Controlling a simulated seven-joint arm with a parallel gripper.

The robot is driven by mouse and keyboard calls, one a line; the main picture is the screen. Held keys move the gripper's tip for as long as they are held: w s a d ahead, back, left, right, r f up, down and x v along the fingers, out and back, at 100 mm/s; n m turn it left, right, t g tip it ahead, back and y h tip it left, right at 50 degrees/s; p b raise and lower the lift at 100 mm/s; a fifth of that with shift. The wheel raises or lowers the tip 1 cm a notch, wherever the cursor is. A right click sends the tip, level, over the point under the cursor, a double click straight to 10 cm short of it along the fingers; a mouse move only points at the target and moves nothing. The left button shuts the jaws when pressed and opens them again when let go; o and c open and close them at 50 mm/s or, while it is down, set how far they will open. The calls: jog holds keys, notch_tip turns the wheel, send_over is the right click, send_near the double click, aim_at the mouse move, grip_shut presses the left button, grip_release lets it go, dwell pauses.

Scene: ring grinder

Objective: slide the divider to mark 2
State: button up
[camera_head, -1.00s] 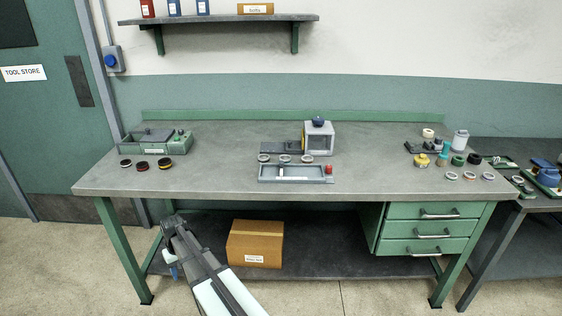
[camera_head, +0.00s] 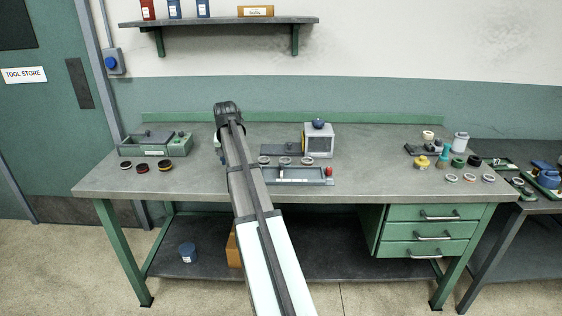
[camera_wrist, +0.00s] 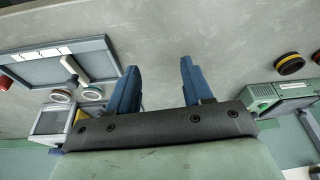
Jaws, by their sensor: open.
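A grey tray (camera_head: 305,176) lies near the front edge of the bench, its left end partly behind my arm. The white divider (camera_wrist: 75,68) stands across the tray in the wrist view, with a strip of pale marks (camera_wrist: 40,53) along one long wall. The mark numbers are too small to read. My gripper (camera_wrist: 158,75) is open and empty, its two blue fingers apart above the bare bench, to the right of the tray in the wrist view. In the head view my arm covers the fingers.
Several rings (camera_head: 285,161) lie behind the tray, in front of a grey machine (camera_head: 319,139) with a dark blue knob. A green machine (camera_head: 155,144) and dark rings (camera_head: 142,167) sit at left. Bare bench (camera_head: 370,170) lies right of the tray.

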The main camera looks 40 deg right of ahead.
aim_at(282, 164)
jog(key=s+d+r+m+h, duration=0.1)
jog(key=s+d+r+m, duration=0.1)
jog(key=s+d+r, duration=0.4)
jog(key=s+d+r+m+h, duration=0.1)
jog(key=s+d+m, duration=0.15)
jog(key=d, duration=0.45)
jog(key=x, duration=0.4)
jog(key=s+x, duration=0.1)
jog(key=x, duration=0.8)
jog(key=shift+s+d+f, duration=0.2)
jog(key=shift+d+f, duration=0.1)
jog(key=shift+c, duration=0.4)
grip_shut()
